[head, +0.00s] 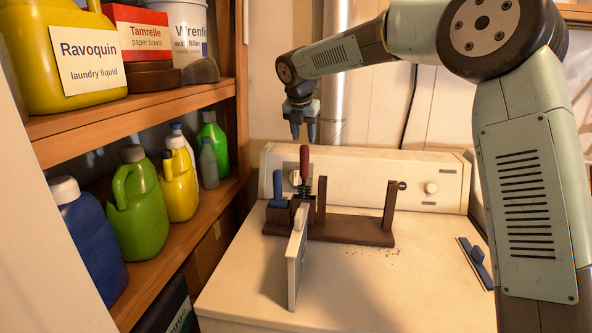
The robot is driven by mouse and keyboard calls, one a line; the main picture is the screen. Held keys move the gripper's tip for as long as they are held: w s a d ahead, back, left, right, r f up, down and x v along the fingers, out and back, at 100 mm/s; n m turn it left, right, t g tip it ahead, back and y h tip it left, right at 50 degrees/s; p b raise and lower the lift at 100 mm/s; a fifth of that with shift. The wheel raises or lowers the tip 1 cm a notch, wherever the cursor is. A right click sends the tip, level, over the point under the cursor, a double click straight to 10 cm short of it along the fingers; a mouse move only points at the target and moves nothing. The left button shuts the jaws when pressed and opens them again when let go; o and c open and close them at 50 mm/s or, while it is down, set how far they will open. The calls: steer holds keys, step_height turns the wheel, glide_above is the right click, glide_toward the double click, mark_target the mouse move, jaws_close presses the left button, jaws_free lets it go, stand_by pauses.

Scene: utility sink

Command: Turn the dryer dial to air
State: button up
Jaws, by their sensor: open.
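The white dryer (370,280) has a raised back panel (350,170) with two round dials. The left dial (294,178) is partly hidden behind a red-handled tool. The right dial (431,188) is in clear view. I cannot read any setting, and no "air" mark is legible. My gripper (303,136) points down with its fingers apart and empty.
A dark wooden rack (350,230) on the dryer holds the red-handled tool (304,165) and a blue-handled one (278,188). A pale upright board (296,262) stands before it. A blue-handled brush (478,262) lies right. Shelves (150,105) with bottles stand left.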

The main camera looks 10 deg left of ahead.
mark_target(296, 174)
steer(key=w+a+f+n, duration=0.1)
steer(key=w+f, duration=0.1)
steer(key=f, duration=0.3)
steer(key=w+a+f, duration=0.1)
steer(key=w+f, duration=0.2)
steer(key=f, duration=0.2)
steer(key=w+a+f+n, duration=0.1)
steer(key=w+f, duration=0.1)
steer(key=f, duration=0.2)
steer(key=shift+w+a+f+n, duration=0.3)
steer(key=shift+w+a+f, duration=0.05)
steer(key=shift+w+f, duration=0.05)
steer(key=shift+s+d+f, duration=0.1)
jaws_close()
